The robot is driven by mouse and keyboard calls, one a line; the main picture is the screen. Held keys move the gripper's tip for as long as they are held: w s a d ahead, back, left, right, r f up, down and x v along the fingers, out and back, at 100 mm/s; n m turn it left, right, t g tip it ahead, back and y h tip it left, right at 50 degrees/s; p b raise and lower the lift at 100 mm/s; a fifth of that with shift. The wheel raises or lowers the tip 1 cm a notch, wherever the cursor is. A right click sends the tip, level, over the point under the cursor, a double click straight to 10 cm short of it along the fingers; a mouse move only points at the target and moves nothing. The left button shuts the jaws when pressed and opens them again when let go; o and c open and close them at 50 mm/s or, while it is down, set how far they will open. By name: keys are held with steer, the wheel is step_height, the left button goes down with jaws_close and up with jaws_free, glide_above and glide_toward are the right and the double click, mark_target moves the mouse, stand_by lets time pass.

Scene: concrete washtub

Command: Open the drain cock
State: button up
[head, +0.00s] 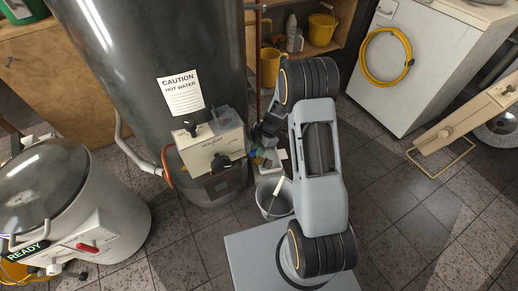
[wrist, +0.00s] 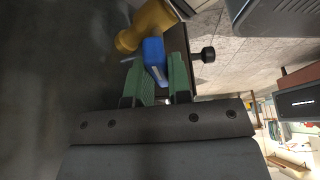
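The drain cock (wrist: 150,22) shows at the top of the wrist view as a brass body with a blue lever (wrist: 154,57). My gripper (wrist: 160,70) has two green fingers standing a little apart, with the blue lever reaching between their tips. I cannot tell whether the fingers press on the lever or only stand on either side of it. In the head view my gripper (head: 266,132) is small and dark beside the tank (head: 170,60), partly behind my arm. The drain cock cannot be made out there.
A control box (head: 212,148) is on the tank's front, left of my gripper. A grey bucket (head: 274,198) stands on the floor below. A lidded metal tub (head: 125,215) is at left. A white appliance (head: 420,60) with a yellow hose is at right. Tiled floor is open at right.

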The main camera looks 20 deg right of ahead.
jaws_close()
steer(key=shift+f+b, duration=0.1)
steer(key=shift+b, duration=0.2)
steer(key=m+t+b, duration=0.1)
steer(key=m+b, duration=0.1)
steer(key=b, duration=0.1)
steer(key=shift+f+m, duration=0.2)
steer(key=shift+m, duration=0.2)
steer(key=m+b, duration=0.2)
steer(key=m+t+b, duration=0.1)
steer(key=m+b, duration=0.1)
steer(key=shift+s+r+t+h+b, duration=0.1)
steer(key=shift+s+t+h+b, duration=0.05)
steer(key=shift+t+h+b, duration=0.2)
steer(key=shift+r+m+t+b, duration=0.1)
steer(key=shift+m+t+b, duration=0.35)
steer(key=shift+m+b, duration=0.6)
steer(key=shift+r+m, duration=0.1)
steer(key=shift+m, duration=0.45)
steer(key=shift+o, duration=2.4)
jaws_free()
